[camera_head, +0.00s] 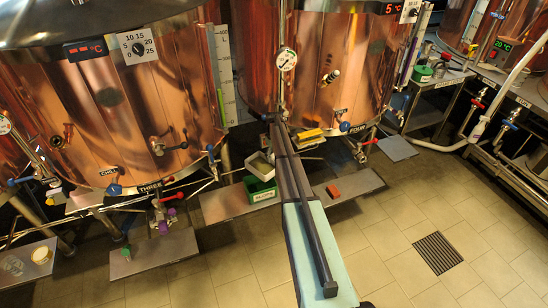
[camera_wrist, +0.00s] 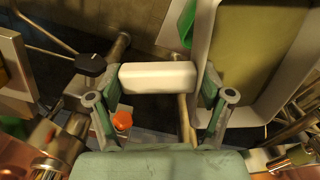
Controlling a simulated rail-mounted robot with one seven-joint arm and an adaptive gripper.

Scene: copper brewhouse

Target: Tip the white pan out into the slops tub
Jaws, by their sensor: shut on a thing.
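The white pan (camera_head: 260,165) is in the head view just behind and above the green slops tub (camera_head: 262,188), which stands on a low grey platform. In the wrist view, the pan's pale rim (camera_wrist: 201,30) and olive-yellow inside (camera_wrist: 245,50) fill the upper right. My gripper (camera_wrist: 158,82) is shut on the pan's white handle (camera_wrist: 158,77), one finger at each end. A strip of green, likely the tub (camera_wrist: 187,25), shows beside the pan. My arm hides the gripper in the head view. I cannot tell how far the pan is tilted.
A red block (camera_head: 334,191) lies on the platform right of the tub; a red-orange thing shows in the wrist view (camera_wrist: 123,120). Copper vessels (camera_head: 110,100) with valves and pipes crowd behind. The tiled floor in front is open around a drain grate (camera_head: 438,253).

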